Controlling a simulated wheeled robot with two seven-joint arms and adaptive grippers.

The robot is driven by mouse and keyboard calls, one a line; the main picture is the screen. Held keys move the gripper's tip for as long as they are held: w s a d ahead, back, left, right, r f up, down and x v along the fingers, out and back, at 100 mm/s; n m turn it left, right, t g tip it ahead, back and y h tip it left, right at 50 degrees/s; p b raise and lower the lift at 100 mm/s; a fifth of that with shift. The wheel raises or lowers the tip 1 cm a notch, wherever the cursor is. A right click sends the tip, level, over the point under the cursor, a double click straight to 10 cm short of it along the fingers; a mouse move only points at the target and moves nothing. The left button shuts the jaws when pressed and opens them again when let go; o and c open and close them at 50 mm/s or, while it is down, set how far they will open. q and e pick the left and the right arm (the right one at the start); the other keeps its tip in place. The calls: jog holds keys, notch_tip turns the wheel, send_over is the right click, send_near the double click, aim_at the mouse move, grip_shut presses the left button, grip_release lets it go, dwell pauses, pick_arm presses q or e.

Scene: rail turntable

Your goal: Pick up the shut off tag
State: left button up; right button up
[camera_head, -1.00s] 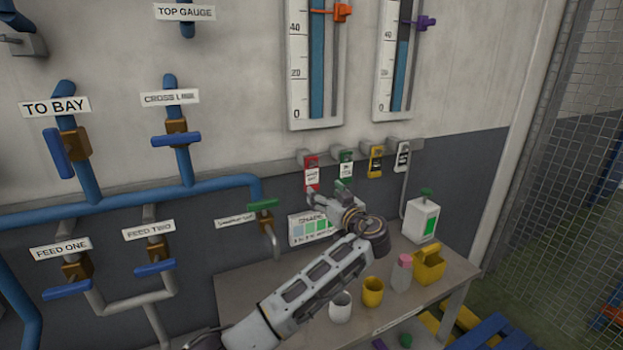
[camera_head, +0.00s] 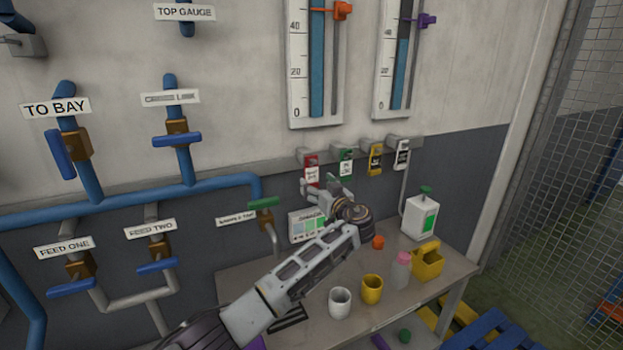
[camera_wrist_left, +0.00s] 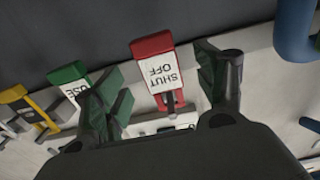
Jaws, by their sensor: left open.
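The red shut off tag (camera_head: 311,161) hangs first from the left in a row on the wall rail. In the left wrist view the tag (camera_wrist_left: 157,68) appears upside down, with "SHUT OFF" on its white label. My left gripper (camera_head: 326,190) is open and empty just below and in front of the tag in the head view. In the left wrist view its dark green-padded fingers (camera_wrist_left: 165,95) stand on either side of the tag, apart from it. The tag's lower end in the head view is partly hidden by the gripper. My right gripper is not in view.
A green tag (camera_head: 346,161) hangs close beside the red one, then a yellow tag (camera_head: 375,159) and a black one (camera_head: 402,153). Below, a bench (camera_head: 425,293) holds a white cup (camera_head: 340,302), a yellow cup (camera_head: 372,289), a bottle (camera_head: 401,272) and a white canister (camera_head: 420,217).

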aim_at(312, 178)
pick_arm(q)
jog(key=shift+r+p+x, duration=0.15)
jog(key=shift+p+x, duration=0.3)
jog(key=shift+x, duration=0.3)
jog(key=shift+r+p+x, duration=0.15)
jog(key=shift+p+x, duration=0.3)
jog(key=shift+x, duration=0.3)
jog(key=shift+p+x, duration=0.3)
jog(key=shift+x, duration=0.75)
jog(key=shift+d+f, duration=0.1)
jog(key=shift+f, duration=0.05)
jog(key=c, duration=1)
